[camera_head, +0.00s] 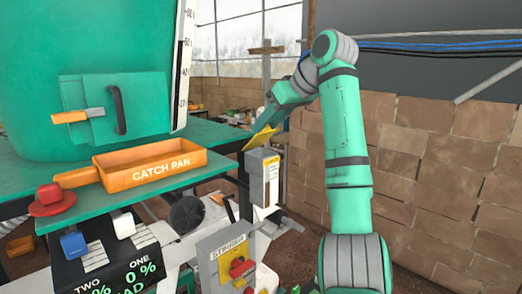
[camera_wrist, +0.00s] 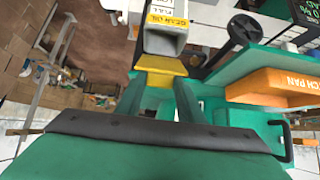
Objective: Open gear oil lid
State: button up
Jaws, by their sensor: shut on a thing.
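The gear oil box (camera_head: 265,180) is a pale upright container with a yellow label, beside the green bench. Its open top (camera_wrist: 163,43) shows in the wrist view, with the GEAR OIL label above it in the picture. The yellow lid (camera_head: 259,138) stands tilted up from the box top; it also shows in the wrist view (camera_wrist: 161,65). My gripper (camera_wrist: 160,82) is shut on the lid, with yellow between its two green fingers. In the head view, its fingertips are partly hidden behind the lid.
The orange catch pan (camera_head: 150,165) sits on the green bench, left of the box. A grey panel (camera_head: 228,252) with a red and yellow switch stands below and in front. A stone-like block wall (camera_head: 445,170) is at right.

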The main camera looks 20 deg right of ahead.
jog(key=shift+w+r+g, duration=0.1)
jog(key=shift+w+g, duration=0.05)
jog(key=shift+g, duration=0.15)
jog(key=shift+w+a+r+g+h, duration=0.3)
jog(key=shift+w+r+g+h, duration=0.15)
jog(key=shift+w+g, duration=0.3)
jog(key=o, duration=0.9)
jog(key=shift+s, duration=0.1)
jog(key=shift+v, duration=2)
